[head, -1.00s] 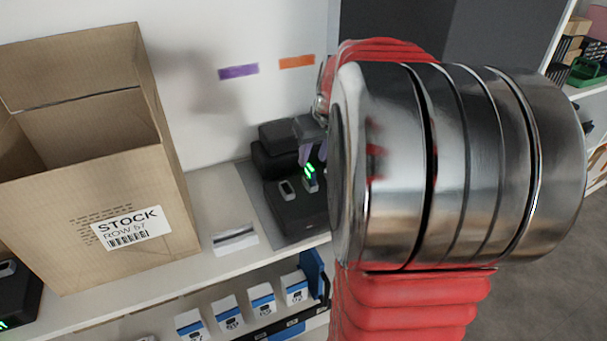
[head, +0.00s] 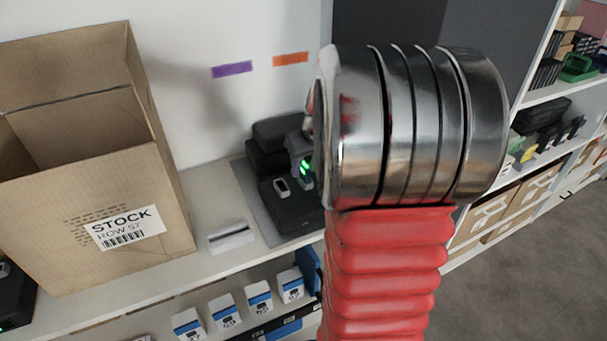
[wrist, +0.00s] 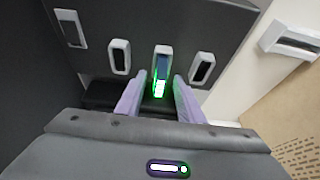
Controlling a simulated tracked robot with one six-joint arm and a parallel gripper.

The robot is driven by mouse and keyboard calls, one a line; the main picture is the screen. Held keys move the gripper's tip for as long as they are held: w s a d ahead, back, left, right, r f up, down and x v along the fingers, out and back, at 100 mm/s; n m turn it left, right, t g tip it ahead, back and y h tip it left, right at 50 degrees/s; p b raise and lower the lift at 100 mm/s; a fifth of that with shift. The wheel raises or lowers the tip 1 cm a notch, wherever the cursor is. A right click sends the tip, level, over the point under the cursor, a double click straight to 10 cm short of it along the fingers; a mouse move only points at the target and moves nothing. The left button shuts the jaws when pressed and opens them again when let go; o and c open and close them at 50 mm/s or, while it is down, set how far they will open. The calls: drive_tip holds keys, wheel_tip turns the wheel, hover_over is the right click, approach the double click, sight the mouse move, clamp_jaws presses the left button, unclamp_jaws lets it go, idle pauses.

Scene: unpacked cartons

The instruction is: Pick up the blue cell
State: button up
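The blue cell (wrist: 162,66) sits in a white-framed slot of the dark charging dock (wrist: 100,35) in the wrist view, with a bright green light at its near end. My gripper (wrist: 159,82) has its two pale purple fingers on either side of the cell. Gaps show between fingers and cell, so it looks open and not holding it. In the head view the dock (head: 296,215) stands on the shelf, and green lights show beside the grey gripper body. The fingers are not clear there, and my arm hides the dock's right side.
Other white-framed slots (wrist: 120,57) flank the cell closely. A tall open carton (head: 95,190) stands left of the dock, with a white card-like block (head: 231,236) between them. White boxes (head: 258,296) line the shelf below.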

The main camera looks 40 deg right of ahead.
drive_tip(key=shift+w+f, duration=0.15)
drive_tip(key=shift+f, duration=0.15)
drive_tip(key=shift+c, duration=0.3)
clamp_jaws()
idle(0.4)
